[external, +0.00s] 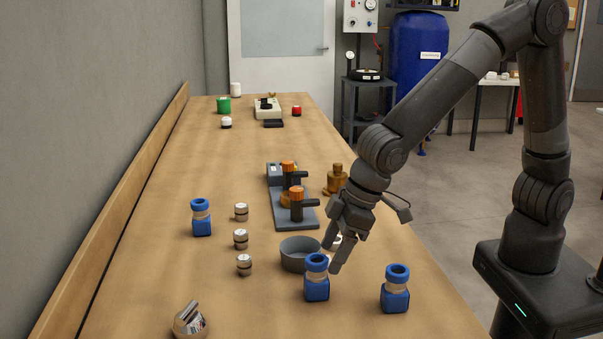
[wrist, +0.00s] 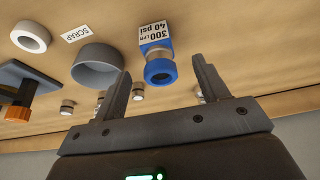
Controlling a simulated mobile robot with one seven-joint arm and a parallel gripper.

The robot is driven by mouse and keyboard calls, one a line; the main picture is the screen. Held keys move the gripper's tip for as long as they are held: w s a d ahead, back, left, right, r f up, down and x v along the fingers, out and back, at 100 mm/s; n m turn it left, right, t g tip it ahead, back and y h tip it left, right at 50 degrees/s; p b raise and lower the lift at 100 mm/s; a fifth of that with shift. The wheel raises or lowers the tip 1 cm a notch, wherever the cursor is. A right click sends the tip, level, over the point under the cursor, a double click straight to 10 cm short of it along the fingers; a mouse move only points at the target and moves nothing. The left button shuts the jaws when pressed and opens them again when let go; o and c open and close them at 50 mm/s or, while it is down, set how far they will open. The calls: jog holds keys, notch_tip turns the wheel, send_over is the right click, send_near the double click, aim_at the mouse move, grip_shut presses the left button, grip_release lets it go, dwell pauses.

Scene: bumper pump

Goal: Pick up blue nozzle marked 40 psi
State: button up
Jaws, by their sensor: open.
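A blue nozzle (wrist: 161,71) with a tan band and a white label reading "300 LPM 40 psi" shows between and beyond my fingers in the wrist view. It appears to be the front middle blue nozzle (external: 317,287) in the external view, upright on the bench. My gripper (external: 331,257) is just behind and to the right of its top, pointing down. My gripper (wrist: 162,66) is open and empty in the wrist view. Two similar blue nozzles stand at left (external: 201,220) and front right (external: 395,295); their labels are unreadable.
A grey bowl (external: 296,257) sits close behind the middle nozzle. A fixture with orange-topped valves (external: 291,200) and a brass part (external: 337,180) stand farther back. Several small metal fittings (external: 240,239) are left of the bowl.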

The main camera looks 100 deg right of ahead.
aim_at(316, 279)
jog(key=shift+x, duration=4)
jog(key=shift+d, duration=0.2)
jog(key=shift+r, duration=0.1)
jog(key=c, duration=1.2)
